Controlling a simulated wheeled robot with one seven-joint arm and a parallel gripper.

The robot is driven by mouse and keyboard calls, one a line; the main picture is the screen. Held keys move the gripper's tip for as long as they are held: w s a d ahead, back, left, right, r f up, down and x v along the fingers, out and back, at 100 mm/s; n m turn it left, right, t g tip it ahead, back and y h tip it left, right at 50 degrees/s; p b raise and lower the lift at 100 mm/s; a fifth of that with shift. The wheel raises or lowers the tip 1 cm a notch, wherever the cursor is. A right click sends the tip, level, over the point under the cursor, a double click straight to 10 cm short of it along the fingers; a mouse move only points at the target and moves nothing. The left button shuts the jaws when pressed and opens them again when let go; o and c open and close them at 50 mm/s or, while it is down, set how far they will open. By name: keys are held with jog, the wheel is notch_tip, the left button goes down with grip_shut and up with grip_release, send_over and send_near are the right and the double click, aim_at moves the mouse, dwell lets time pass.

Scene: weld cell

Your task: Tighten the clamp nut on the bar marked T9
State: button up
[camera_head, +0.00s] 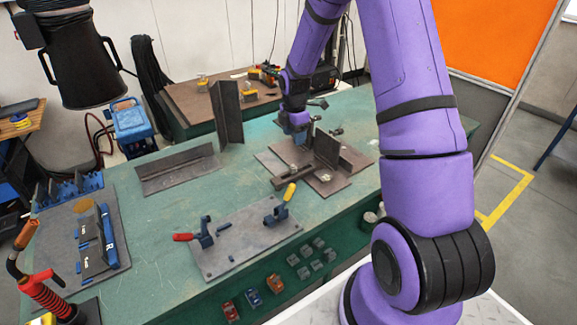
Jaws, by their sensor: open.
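A welding fixture of dark plates (335,182) stands toward the right of the green table, with an upright dark plate (327,147) on it. A low dark clamp bar (286,184) lies along its front left, with a small light nut-like part near its middle. No T9 marking is legible, so I cannot tell which bar bears it. My gripper (298,138) points down just behind and left of the upright plate, above the fixture. It is open and looks empty. Its fingertips are small and partly merge with the fixture, so contact with any nut cannot be told.
A tall dark angle piece (228,112) and a low angle piece (178,170) stand left of the fixture. A grey plate (245,238) with a red-handled clamp (200,235) and a yellow-handled clamp (280,207) lies in front.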

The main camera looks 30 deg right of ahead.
jog(key=n, duration=0.1)
send_over(293, 165)
notch_tip(293, 165, down, 5)
jog(key=shift+r, duration=0.1)
notch_tip(293, 165, down, 10)
jog(key=shift+f, duration=0.2)
jog(key=c, duration=0.9)
